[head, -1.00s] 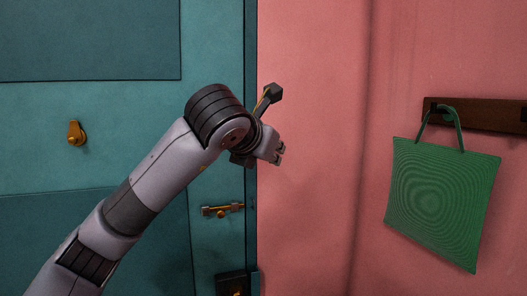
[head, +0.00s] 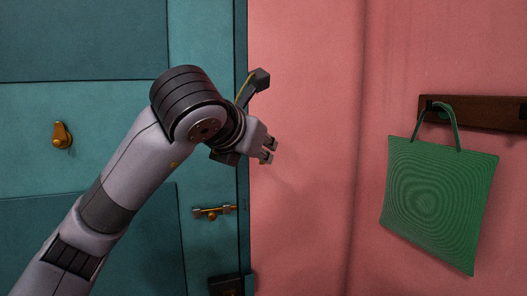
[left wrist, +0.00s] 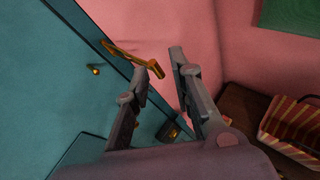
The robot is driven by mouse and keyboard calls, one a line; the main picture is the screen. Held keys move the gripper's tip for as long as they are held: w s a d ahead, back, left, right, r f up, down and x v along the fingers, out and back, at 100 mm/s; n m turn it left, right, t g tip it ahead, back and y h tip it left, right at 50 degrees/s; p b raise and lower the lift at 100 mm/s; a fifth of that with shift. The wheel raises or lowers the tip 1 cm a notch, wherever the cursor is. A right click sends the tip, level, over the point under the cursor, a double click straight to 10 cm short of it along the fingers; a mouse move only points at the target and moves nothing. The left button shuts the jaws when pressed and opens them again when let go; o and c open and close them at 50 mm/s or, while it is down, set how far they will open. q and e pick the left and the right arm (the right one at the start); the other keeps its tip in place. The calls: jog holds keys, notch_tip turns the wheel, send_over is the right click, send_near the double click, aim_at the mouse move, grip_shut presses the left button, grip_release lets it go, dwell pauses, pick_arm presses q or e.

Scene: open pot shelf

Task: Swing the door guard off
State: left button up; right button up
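The brass door guard bar (left wrist: 132,58) shows in the left wrist view. One end is at the teal door's edge, and the bar reaches across the picture in front of the pink wall. A brass ball stud (left wrist: 94,70) sits on the door to its left, apart from the bar. My left gripper (head: 268,150) is open and empty in front of the wall, just right of the door edge. In the left wrist view its fingers (left wrist: 164,62) stand apart, the left tip close to the bar's free end; contact cannot be told. In the head view my arm hides the guard.
The teal door (head: 90,240) has a brass thumb-turn (head: 61,135), a brass slide bolt (head: 213,212) and a dark lock box (head: 226,285). A green bag (head: 438,200) hangs from a dark rail (head: 480,113). A striped item (left wrist: 292,130) lies at right in the left wrist view.

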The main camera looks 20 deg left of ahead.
pick_arm(q)
jog(key=v, duration=0.8)
jog(key=shift+a, duration=0.25)
jog(key=shift+r, duration=0.15)
